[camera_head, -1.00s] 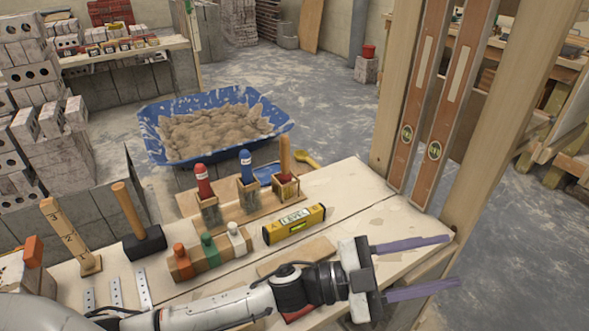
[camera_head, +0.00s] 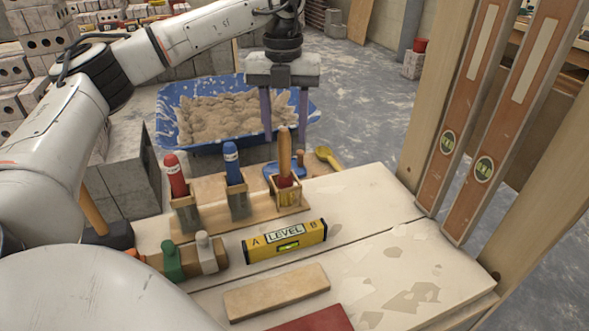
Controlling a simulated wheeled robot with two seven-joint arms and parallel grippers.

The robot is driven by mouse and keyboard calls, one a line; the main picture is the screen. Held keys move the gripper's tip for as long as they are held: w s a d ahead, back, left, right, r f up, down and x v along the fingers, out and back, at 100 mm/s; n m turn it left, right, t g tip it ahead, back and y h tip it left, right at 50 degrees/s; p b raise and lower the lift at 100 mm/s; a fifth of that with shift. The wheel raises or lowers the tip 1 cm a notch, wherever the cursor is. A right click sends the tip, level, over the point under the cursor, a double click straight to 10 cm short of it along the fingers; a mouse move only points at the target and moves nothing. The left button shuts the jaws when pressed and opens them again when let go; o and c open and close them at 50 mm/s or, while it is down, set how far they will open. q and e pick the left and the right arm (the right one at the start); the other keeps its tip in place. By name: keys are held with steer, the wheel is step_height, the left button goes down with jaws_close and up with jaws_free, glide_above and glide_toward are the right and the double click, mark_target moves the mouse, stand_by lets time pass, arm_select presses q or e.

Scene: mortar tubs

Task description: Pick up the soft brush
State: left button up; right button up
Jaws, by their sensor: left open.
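Three handled tools stand upright in a wooden rack (camera_head: 236,209): one with a red handle (camera_head: 176,175), one with a blue handle (camera_head: 233,163) and one with a plain wooden handle (camera_head: 285,155). The red and blue ones have greyish bristles below; their handle labels are too small to read, so I cannot tell for certain which is the soft brush. My left gripper (camera_head: 284,132) points down with its two purple fingers open and empty. In the picture the wooden handle's top lies between the fingertips; I see no contact. My right gripper is out of view.
A yellow level (camera_head: 285,241), a wooden float (camera_head: 276,292) and a block with green and white knobs (camera_head: 183,259) lie in front of the rack. A blue mortar tub (camera_head: 168,113) is behind. Tall levels (camera_head: 465,115) lean on posts at right. The bench's right part is clear.

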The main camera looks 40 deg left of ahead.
mark_target(284, 164)
arm_select(q)
steer(key=f, duration=0.3)
steer(key=f+b, duration=0.1)
steer(key=f, duration=0.1)
steer(key=shift+w+a+f, duration=0.1)
steer(key=shift+w, duration=0.15)
steer(key=f, duration=0.1)
steer(key=f+b, duration=0.1)
steer(key=f, duration=0.3)
steer(key=shift+a, duration=0.35)
jaws_close()
step_height(284, 164, up, 10)
steer(key=shift+p, duration=1)
